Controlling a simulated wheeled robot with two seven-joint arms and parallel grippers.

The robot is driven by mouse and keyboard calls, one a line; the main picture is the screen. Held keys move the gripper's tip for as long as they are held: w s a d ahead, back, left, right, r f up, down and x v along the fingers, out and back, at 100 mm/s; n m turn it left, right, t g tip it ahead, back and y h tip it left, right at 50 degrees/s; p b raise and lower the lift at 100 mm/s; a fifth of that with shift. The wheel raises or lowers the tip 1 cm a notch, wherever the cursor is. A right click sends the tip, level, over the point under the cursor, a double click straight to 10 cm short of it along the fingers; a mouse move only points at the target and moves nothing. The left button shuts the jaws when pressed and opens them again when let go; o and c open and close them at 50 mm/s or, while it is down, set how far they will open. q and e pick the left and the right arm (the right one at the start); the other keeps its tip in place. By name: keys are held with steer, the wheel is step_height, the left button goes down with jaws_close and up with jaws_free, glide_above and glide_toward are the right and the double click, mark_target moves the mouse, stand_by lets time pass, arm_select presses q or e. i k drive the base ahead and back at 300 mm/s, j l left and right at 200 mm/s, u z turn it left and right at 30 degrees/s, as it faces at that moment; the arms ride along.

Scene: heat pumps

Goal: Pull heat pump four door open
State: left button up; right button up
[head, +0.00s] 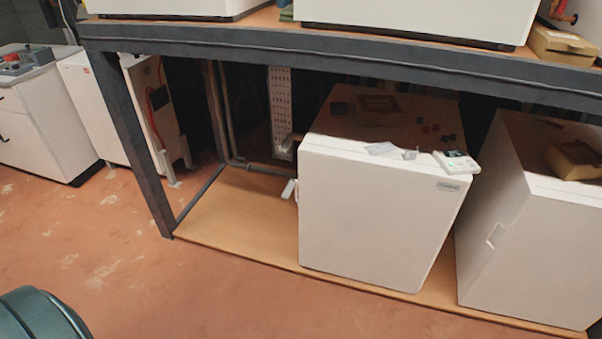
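Two white box-shaped heat pumps stand on the wooden lower shelf of a dark metal rack. The middle one (375,215) has a small label at its upper right front and a white handle (290,189) at its left edge. The right one (540,245) has a light handle (495,235) on its visible left-hand face and is cut off by the picture edge. Both look closed. I cannot tell from any readable number which is heat pump four. Neither of my grippers is in view.
The rack's dark front beam (330,53) crosses above the heat pumps, and a leg (130,140) stands at left. Small devices (455,162) lie on the middle heat pump. More white units (400,18) stand on the upper shelf. The reddish floor (180,275) in front is open.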

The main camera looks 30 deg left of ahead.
mark_target(385, 227)
steer(key=i+j+z, duration=0.15)
steer(key=i+j, duration=0.6)
